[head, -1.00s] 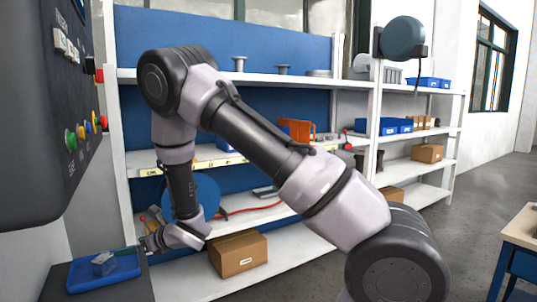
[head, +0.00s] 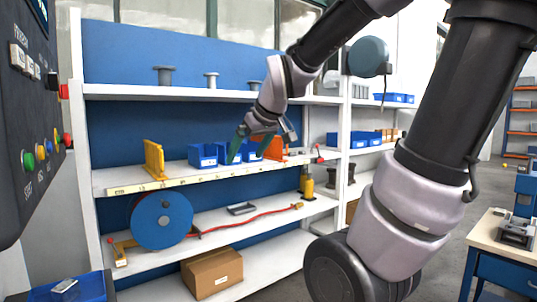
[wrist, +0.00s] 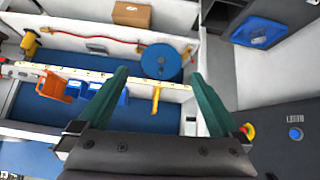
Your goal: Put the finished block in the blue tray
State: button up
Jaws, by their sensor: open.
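The blue tray (head: 97,285) is at the lower left of the head view, partly cut off by the frame. A small grey metal block (head: 64,286) lies in it. The tray also shows at the upper right of the wrist view (wrist: 262,34). My gripper (head: 261,146) is raised in front of the middle shelf, well away from the tray. Its teal fingers (wrist: 160,74) are spread apart with nothing between them in the wrist view.
Small blue bins (head: 203,155) and an orange bracket (head: 270,149) stand on the middle shelf behind my gripper. A blue disc (head: 161,220) and a cardboard box (head: 212,273) are lower down. A control panel (head: 25,110) with coloured buttons stands at the left.

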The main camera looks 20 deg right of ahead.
jog(key=s+d+r+m+g, duration=0.1)
jog(key=s+m, duration=0.6)
jog(key=s, duration=0.4)
jog(key=shift+m, duration=0.3)
dwell(0.6)
